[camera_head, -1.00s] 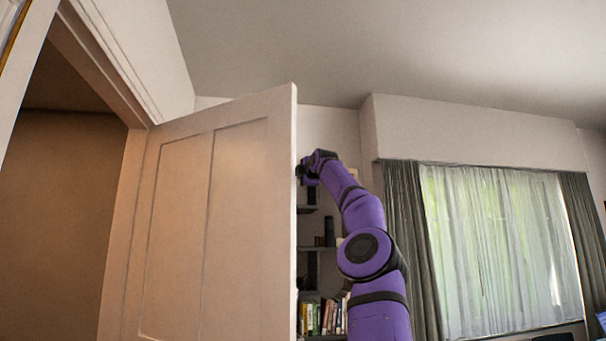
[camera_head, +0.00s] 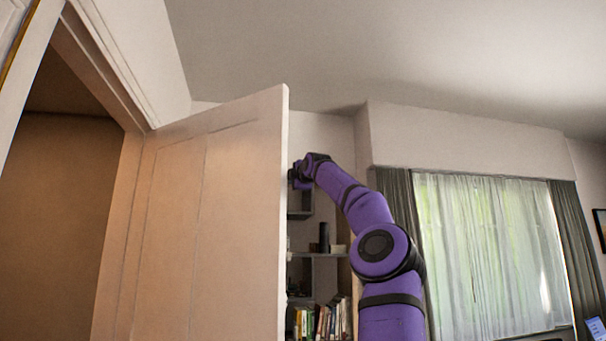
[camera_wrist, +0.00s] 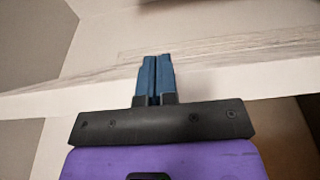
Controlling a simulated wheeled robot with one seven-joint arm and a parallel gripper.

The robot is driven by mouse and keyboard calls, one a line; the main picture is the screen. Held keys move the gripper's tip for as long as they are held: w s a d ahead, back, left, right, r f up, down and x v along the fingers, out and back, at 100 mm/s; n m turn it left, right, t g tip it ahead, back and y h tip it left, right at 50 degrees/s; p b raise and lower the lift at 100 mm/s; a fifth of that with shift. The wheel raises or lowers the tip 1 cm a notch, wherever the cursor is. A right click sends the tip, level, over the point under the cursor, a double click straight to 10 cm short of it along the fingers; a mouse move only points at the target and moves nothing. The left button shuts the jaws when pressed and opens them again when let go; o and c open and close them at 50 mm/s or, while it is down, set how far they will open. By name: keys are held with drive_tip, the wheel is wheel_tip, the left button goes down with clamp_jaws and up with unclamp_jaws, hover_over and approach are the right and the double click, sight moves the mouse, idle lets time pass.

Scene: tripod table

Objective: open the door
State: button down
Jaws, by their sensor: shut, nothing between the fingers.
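The door (camera_head: 215,220) is a pale panelled leaf standing well open from its frame in the head view. Its free edge is towards the middle of the picture, and no handle shows. My gripper (camera_head: 296,178) is at this free edge, high up, and its fingertips cannot be made out there. In the wrist view my gripper (camera_wrist: 155,60) has its two blue fingers together with nothing between them. They lie across a long pale strip (camera_wrist: 230,72), seemingly the door's edge; whether they touch it I cannot tell.
The open doorway (camera_head: 55,220) is at the left, with a bare brown wall beyond. Behind the door and my arm stands a shelf with books (camera_head: 322,318). A curtained window (camera_head: 490,255) is at the right. The floor is out of view.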

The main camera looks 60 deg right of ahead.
drive_tip(key=v, duration=0.9)
drive_tip(key=shift+s, duration=0.15)
drive_tip(key=shift+r, duration=0.1)
idle(0.5)
